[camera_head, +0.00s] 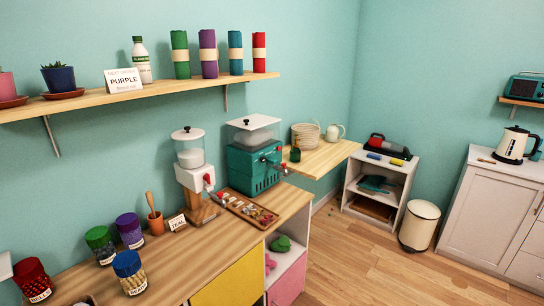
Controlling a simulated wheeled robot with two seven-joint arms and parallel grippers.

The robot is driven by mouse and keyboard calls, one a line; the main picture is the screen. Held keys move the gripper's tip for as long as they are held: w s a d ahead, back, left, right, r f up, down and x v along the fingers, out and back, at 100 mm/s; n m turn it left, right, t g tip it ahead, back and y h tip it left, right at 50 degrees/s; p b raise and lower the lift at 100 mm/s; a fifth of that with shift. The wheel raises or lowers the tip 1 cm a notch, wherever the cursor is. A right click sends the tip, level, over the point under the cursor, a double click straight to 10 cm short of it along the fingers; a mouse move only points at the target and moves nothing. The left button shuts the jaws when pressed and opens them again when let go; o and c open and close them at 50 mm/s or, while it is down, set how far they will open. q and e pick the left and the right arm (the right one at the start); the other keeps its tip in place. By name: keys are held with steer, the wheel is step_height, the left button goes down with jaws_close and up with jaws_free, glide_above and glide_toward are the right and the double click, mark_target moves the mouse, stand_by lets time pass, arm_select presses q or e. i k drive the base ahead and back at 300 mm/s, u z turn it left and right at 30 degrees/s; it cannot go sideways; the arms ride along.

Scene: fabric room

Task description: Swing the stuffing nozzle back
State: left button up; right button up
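A white dispenser (188,150) with a clear hopper of white filling stands on the wooden counter. A white and red spout part (208,179) sticks out at its front right, above a wooden base. Beside it stands a teal machine (252,168) with a white-lidded hopper and a dark, red-tipped part (274,160) on its right side. I cannot tell for sure which of these parts is the stuffing nozzle. Neither of my grippers shows in the view.
A wooden tray (245,208) of small parts lies in front of the machines. Lidded jars (131,230), a mortar-like cup (155,222) and a small sign (177,223) stand to the left. A shelf (150,92) hangs above. The floor (370,265) at right is clear.

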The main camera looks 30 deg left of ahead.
mark_target(283, 169)
steer(key=u, duration=0.7)
steer(key=i, duration=1.1)
steer(key=u, duration=1.05)
